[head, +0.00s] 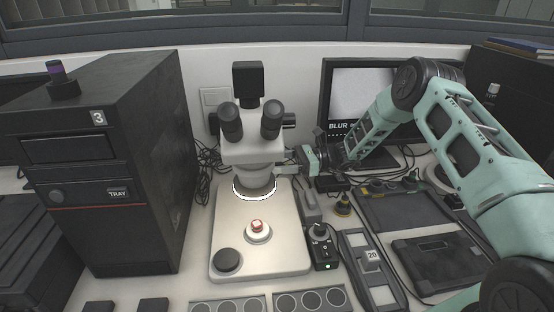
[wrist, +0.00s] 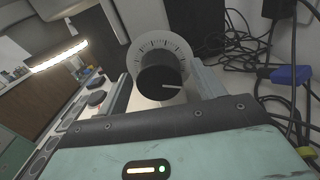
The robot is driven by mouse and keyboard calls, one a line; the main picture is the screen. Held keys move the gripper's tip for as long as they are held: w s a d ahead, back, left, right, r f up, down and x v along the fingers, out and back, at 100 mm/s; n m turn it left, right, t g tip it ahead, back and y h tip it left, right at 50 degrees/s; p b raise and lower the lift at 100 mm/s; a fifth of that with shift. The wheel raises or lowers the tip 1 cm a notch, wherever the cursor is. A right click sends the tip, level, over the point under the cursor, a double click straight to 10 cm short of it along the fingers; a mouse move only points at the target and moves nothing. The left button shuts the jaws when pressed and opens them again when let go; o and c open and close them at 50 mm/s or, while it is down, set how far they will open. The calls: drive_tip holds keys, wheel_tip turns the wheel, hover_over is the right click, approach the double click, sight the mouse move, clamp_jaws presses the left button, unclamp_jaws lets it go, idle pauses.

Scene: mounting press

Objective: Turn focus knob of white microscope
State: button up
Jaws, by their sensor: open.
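The white microscope (head: 256,150) stands in the middle of the bench, with dark eyepieces and a lit ring under its head. In the wrist view its focus knob (wrist: 158,82) is a black cylinder with a white pointer line, in front of a pale graduated dial (wrist: 180,48). My gripper (head: 288,168) is at the right side of the microscope head, pointing left. In the wrist view my gripper (wrist: 163,88) is open, with one finger on each side of the knob. I cannot tell whether either finger touches it. In the head view the knob is not clearly visible.
A monitor (head: 362,95) reading "BLUR" stands behind my arm. A black cabinet (head: 110,160) marked 3 is at left. A small control box (head: 323,252) with a green light sits right of the microscope base. Loose cables (wrist: 235,50) lie behind the knob.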

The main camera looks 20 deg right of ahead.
drive_tip(key=shift+a, duration=0.45)
drive_tip(key=shift+c, duration=0.3)
drive_tip(key=c, duration=0.9)
drive_tip(key=shift+c, duration=0.2)
